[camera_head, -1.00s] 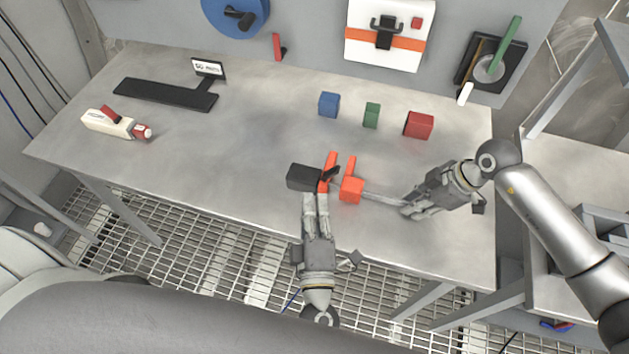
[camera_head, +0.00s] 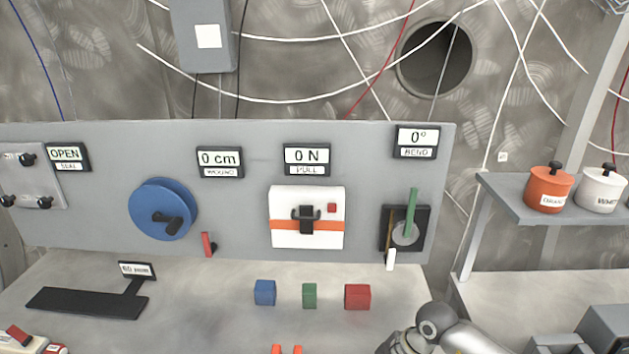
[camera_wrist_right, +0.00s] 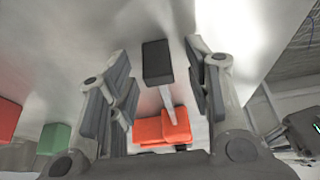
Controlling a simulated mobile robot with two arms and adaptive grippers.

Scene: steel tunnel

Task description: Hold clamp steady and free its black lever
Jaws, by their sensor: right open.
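My right gripper (camera_wrist_right: 157,56) is open in the right wrist view, one finger on each side of a black block (camera_wrist_right: 157,66). The block sits at the end of a thin pale bar (camera_wrist_right: 171,101) that runs to the clamp's orange body (camera_wrist_right: 160,129). Gaps show between the fingers and the block. My left gripper is out of both views.
Blue (camera_head: 265,292), green (camera_head: 309,295) and red (camera_head: 357,297) blocks stand on the table behind the clamp. The back panel holds a blue wheel (camera_head: 163,209), a white box (camera_head: 307,232) and a green lever (camera_head: 411,212). A shelf with pots (camera_head: 549,189) stands right.

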